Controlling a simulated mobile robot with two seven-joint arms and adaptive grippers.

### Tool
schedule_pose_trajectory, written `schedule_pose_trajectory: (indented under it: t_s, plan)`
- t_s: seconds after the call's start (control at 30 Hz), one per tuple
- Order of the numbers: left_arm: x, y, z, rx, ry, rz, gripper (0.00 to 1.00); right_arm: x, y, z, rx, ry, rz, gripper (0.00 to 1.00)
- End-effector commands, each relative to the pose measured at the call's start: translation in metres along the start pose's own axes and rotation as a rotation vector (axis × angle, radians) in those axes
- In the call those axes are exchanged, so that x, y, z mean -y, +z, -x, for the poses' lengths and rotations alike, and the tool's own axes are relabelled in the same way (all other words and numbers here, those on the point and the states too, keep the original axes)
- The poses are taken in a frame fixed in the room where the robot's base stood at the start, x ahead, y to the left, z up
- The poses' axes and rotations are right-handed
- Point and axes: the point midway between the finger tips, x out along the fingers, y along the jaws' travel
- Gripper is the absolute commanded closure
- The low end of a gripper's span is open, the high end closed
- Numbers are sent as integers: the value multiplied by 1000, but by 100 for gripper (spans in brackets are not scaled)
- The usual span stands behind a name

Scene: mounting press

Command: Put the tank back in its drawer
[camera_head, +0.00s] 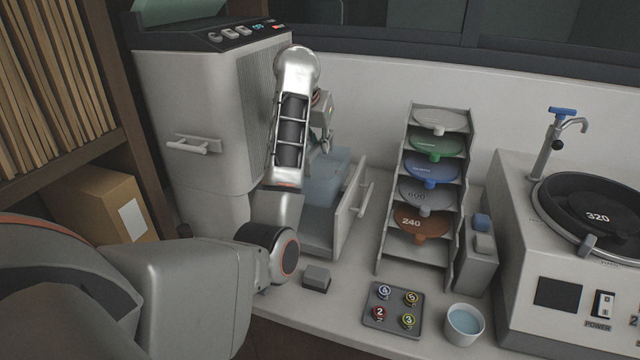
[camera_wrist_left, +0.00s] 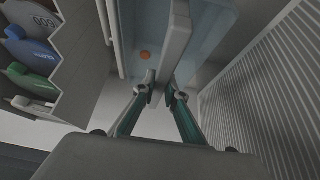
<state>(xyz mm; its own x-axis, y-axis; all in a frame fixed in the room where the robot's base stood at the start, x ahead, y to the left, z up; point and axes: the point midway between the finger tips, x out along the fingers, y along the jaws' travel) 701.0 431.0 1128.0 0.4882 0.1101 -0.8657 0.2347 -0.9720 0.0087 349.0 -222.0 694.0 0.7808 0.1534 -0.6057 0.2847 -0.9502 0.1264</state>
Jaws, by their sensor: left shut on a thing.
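The tank (camera_head: 324,186) is a pale blue, see-through box. In the head view it is in or just above the open drawer (camera_head: 349,212) on the right side of the mounting press (camera_head: 205,110); I cannot tell whether it rests on the drawer floor. My left gripper (camera_head: 325,143) points down over the tank, partly hidden by my own arm. In the left wrist view its fingers (camera_wrist_left: 165,92) are shut on a grey upright part between the tank's blue sides (camera_wrist_left: 208,40). An orange spot (camera_wrist_left: 145,55) shows beside the fingers. My right gripper is not in view.
A tiered rack of coloured discs (camera_head: 432,175) stands right of the drawer. A grey block (camera_head: 316,277), a tray of numbered pots (camera_head: 393,307) and a cup of water (camera_head: 464,324) lie in front. A polishing machine (camera_head: 560,240) is at right.

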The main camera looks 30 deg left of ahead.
Motion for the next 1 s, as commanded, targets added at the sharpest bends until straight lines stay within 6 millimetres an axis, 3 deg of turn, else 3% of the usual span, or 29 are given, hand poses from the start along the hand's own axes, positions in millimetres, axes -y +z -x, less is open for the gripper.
schedule_pose_trajectory:
  t_s: [0.1,0.3,0.47,0.73,1.0]
  plan:
    - [2,16,-25,2,-5,-1,100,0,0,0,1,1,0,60]
    - [1,32,-54,-1,-1,-1,100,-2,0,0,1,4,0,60]
    - [1,36,-63,-2,0,0,100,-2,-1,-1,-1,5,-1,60]
    - [2,54,-94,-1,-1,0,100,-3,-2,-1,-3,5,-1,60]
    - [0,58,-99,1,1,-1,100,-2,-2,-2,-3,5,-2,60]
